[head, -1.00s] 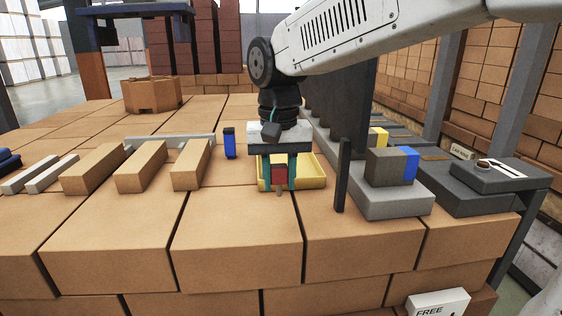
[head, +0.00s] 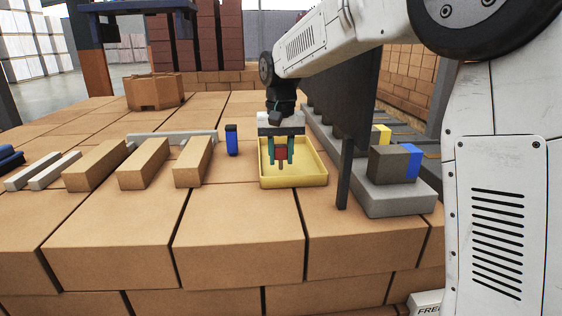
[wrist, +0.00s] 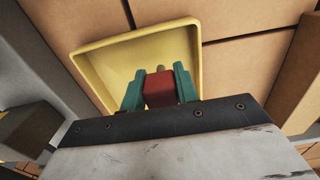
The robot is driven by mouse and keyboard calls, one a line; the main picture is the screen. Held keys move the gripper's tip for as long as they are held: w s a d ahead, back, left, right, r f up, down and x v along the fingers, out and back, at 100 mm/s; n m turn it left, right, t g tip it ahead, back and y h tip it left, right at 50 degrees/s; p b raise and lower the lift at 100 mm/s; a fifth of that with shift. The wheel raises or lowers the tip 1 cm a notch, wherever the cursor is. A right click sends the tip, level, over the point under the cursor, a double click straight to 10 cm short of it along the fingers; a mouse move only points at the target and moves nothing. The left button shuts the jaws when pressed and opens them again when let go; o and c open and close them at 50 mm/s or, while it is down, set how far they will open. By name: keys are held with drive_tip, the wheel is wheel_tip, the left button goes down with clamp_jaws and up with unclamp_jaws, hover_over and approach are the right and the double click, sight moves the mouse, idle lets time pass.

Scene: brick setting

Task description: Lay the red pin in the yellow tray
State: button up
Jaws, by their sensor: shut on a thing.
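The red pin (head: 281,153) is held between the green fingers of my gripper (head: 281,158). In the wrist view the red pin (wrist: 159,89) sits between the two fingertips (wrist: 159,82), with a small stub showing past its far side. My gripper is shut on it. The yellow tray (head: 296,182) is a shallow open box on the brick surface, and it also shows in the wrist view (wrist: 95,66). The gripper and pin are over the inside of the tray in both views. I cannot tell whether the pin touches the tray floor.
A dark upright post (head: 344,172) and a grey block (head: 392,196) bearing a dark cube (head: 387,165) stand right of the tray. A blue and black piece (head: 232,140) stands to its left, beside several tan blocks (head: 192,163). The bricks in front are clear.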

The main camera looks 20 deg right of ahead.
sight(281, 146)
drive_tip(key=shift+f, duration=1)
drive_tip(key=o, duration=1.1)
drive_tip(key=shift+f, duration=0.1)
wheel_tip(281, 146, up, 12)
drive_tip(key=shift+r, duration=0.15)
